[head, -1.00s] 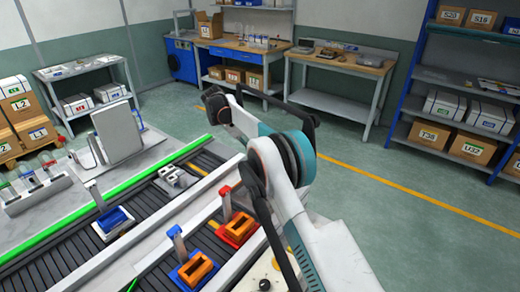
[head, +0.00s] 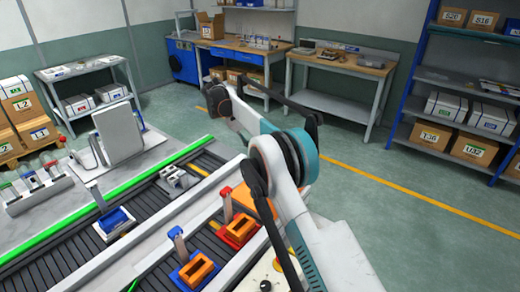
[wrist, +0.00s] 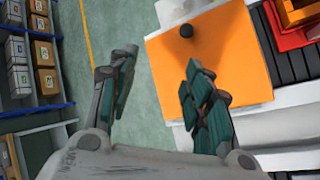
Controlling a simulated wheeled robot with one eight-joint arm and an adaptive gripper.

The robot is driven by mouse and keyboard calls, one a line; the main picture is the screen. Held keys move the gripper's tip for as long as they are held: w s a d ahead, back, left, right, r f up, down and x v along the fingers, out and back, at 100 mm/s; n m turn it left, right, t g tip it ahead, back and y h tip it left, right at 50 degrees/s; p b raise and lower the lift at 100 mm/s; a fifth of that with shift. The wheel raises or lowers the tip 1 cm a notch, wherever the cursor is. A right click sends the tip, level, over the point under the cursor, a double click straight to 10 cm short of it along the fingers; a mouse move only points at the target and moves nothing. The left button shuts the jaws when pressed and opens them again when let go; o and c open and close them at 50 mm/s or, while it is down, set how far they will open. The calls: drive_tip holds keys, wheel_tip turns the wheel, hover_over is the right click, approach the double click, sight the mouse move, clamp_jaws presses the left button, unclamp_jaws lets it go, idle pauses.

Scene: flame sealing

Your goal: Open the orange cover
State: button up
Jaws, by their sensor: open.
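The orange cover (wrist: 235,65) is a flat orange panel with a small black knob (wrist: 186,31) near its far left corner in the wrist view. In the head view only a strip of the cover (head: 263,211) shows beside my arm. My gripper (wrist: 161,68) is open and empty, with its two fingers spread. The right finger overlaps the cover in the wrist view, and the left finger is over the floor. I cannot tell the height between them. My gripper is hidden in the head view.
A red tray with an orange block (head: 239,227) and a blue tray with an orange block (head: 195,269) sit on the conveyor near the cover. A white panel with a black knob (head: 277,264) is close to my arm. Open floor (head: 390,220) lies to the right.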

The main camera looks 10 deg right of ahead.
wheel_tip(320, 180, up, 7)
drive_tip(key=shift+r, duration=0.15)
drive_tip(key=shift+r, duration=0.1)
idle(0.3)
